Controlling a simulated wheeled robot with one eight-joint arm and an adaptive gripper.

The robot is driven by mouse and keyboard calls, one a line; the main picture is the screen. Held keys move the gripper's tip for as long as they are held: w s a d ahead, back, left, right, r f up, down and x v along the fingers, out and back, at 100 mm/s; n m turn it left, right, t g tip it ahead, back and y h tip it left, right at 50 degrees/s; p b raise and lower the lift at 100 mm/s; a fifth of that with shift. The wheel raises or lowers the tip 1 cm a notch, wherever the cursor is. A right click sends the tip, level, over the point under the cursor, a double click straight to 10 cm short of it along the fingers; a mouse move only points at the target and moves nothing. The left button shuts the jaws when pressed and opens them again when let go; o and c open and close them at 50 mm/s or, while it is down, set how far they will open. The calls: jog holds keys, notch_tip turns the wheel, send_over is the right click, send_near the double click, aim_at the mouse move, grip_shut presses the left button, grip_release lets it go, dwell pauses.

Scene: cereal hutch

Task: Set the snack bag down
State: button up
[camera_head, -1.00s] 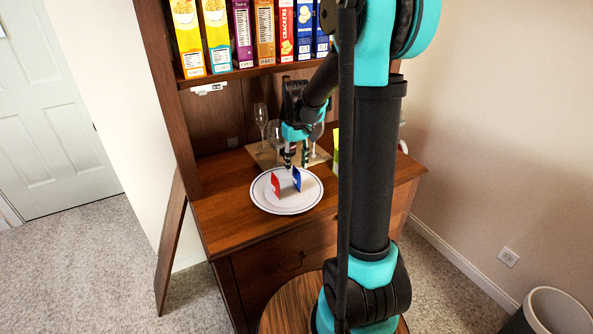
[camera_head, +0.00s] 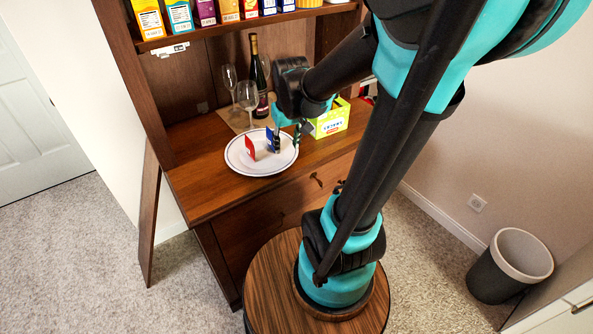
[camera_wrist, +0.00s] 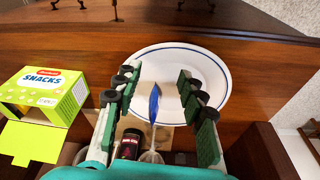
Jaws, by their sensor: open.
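A white plate with a blue rim (camera_head: 240,167) lies on the wooden counter. A red snack bag (camera_head: 250,147) and a blue snack bag (camera_head: 270,141) stand upright on it, close together. My gripper (camera_head: 287,140) is open at the right part of the plate, just right of the blue bag. In the wrist view the plate (camera_wrist: 215,62) lies beyond my spread fingers, and a thin blue bag (camera_wrist: 154,102) shows edge-on between them, apart from both. The red bag cannot be made out there.
A yellow-green snacks box (camera_head: 331,118) stands right of the plate; it also shows in the wrist view (camera_wrist: 45,88). Behind the plate are wine glasses (camera_head: 247,97) and a dark bottle (camera_head: 260,75). Cereal boxes (camera_head: 180,15) fill the shelf above. The counter's front left is clear.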

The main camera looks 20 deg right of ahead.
jog(key=s+d+f+m+t, duration=0.1)
jog(key=s+f, duration=0.5)
jog(key=s, duration=0.3)
jog(key=shift+s+t, duration=0.2)
jog(key=shift+t, duration=0.1)
dwell(0.5)
